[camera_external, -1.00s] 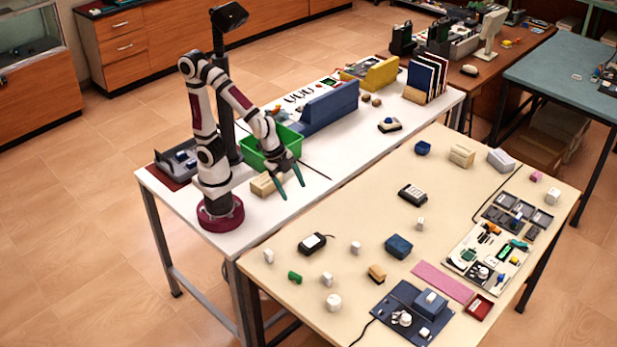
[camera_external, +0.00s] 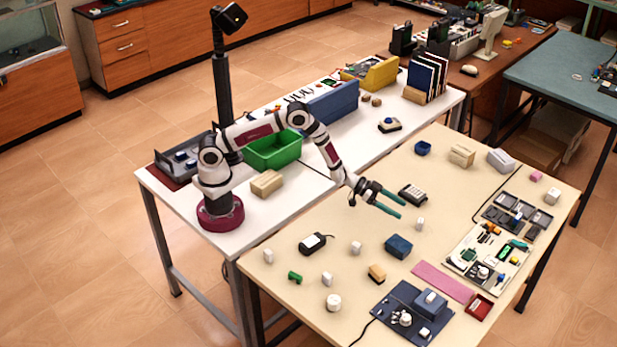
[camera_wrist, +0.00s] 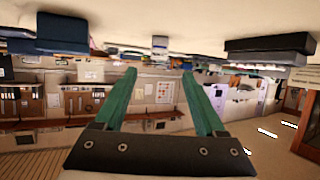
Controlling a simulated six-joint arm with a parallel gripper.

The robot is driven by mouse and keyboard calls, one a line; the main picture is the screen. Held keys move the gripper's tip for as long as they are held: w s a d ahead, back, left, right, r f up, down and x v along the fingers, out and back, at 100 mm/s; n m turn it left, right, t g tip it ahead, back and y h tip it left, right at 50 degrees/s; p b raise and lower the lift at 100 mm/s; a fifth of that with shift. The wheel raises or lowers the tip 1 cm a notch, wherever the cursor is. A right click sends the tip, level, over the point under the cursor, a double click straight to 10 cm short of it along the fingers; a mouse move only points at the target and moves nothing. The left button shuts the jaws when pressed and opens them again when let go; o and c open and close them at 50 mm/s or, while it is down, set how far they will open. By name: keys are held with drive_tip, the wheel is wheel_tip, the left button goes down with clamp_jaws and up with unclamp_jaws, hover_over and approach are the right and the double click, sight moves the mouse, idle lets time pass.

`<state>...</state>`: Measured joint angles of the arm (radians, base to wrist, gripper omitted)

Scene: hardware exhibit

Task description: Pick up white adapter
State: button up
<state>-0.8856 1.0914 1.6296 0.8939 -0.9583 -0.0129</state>
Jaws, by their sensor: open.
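Several small white blocks lie on the beige table; I cannot tell for sure which is the white adapter. One small white block (camera_external: 420,223) stands just beyond my fingertips, between a blue box and a black device. What looks like this block (camera_wrist: 160,46) shows between my fingers in the wrist view, near the top. Other white blocks (camera_external: 356,248) lie closer to the table's near left part. My gripper (camera_external: 400,208) is open and empty above the table, its green fingers pointing right. In the wrist view my fingers (camera_wrist: 158,75) are spread with nothing between them.
The blue box (camera_external: 398,246) and black device (camera_external: 411,194) flank the white block. A black adapter-like device (camera_external: 313,243) with a cable lies to the left. A navy board (camera_external: 412,312) and a pink strip (camera_external: 442,281) lie at the near right. A green bin (camera_external: 273,152) stands on the white table.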

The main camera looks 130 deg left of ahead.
sight(420, 225)
drive_tip(key=x, duration=0.7)
drive_tip(key=shift+w, duration=0.25)
clamp_jaws()
